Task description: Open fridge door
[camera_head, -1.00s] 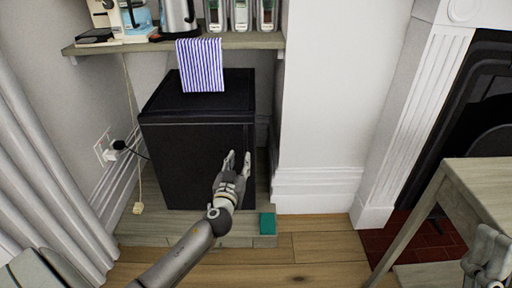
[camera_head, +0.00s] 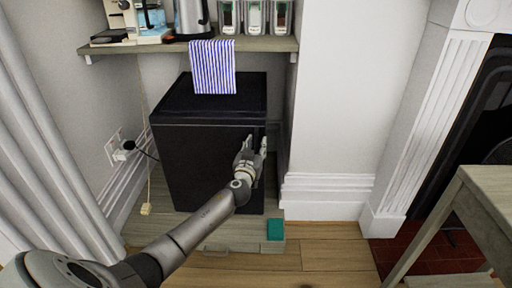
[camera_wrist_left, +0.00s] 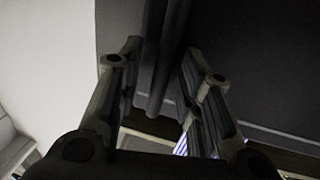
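The small black fridge (camera_head: 205,170) stands on a low wooden platform under a shelf, its front towards me and its door shut. My left gripper (camera_head: 257,146) is at the right side of the fridge front, about mid-height. In the left wrist view, a dark upright bar (camera_wrist_left: 165,60), seemingly the door handle, stands between the two spread fingers. The fingers do not appear to press on it. My left gripper is open. My right gripper is not in view.
A striped cloth (camera_head: 213,66) hangs from the shelf (camera_head: 265,44) over the fridge top. A teal block (camera_head: 275,229) lies on the platform's front right. A wooden table (camera_head: 490,190) stands at the right. A cord and socket (camera_head: 120,150) are left.

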